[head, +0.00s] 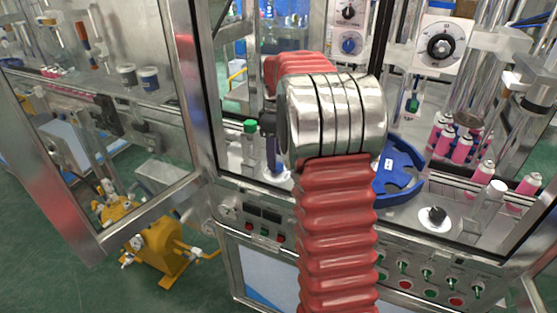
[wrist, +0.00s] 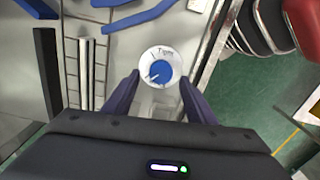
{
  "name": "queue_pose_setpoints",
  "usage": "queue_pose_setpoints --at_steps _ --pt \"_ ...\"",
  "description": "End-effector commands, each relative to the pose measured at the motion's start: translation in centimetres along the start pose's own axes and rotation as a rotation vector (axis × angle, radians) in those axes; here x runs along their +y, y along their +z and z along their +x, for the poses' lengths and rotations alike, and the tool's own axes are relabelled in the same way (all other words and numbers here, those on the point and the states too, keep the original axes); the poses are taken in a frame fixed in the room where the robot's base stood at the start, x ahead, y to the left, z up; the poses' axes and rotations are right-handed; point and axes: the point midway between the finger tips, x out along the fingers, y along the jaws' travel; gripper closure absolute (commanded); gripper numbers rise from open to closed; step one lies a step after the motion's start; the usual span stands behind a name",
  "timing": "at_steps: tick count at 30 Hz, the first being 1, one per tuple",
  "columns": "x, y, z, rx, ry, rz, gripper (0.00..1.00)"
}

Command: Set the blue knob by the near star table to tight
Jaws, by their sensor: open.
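The blue knob (wrist: 161,73) sits on a round white dial in the wrist view, with the word "Tight" at the dial's upper edge. A pale mark on the knob lies toward its lower left, away from that word. My gripper (wrist: 160,80) is open, with its two dark fingers on either side of the dial and nothing held. I cannot tell its height above the knob. A blue star table (wrist: 140,18) shows in part at the top; it also shows in the head view (head: 397,172), right of my arm. My arm hides much of the knob area there.
A black knob on a white dial (head: 436,216) is on the deck right of my arm. A green-capped post (head: 250,127) stands left of it. Pink cans (head: 462,149) stand at the right. Metal frame posts (head: 188,80) bound the opening. A yellow pump (head: 160,246) is on the floor.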

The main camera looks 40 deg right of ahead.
Motion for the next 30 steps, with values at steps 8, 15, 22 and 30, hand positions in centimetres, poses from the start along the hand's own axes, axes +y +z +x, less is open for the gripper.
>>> queue_pose_setpoints --at_steps 8,15,22,30 --pt "0.0 0.0 2.8 -0.001 -0.001 0.000 0.49" --pt "0.0 0.0 3.0 0.000 0.000 0.001 0.49" --pt "0.0 0.0 3.0 0.000 0.000 0.001 0.60" --pt "0.1 0.1 3.0 0.000 0.001 0.001 0.79"
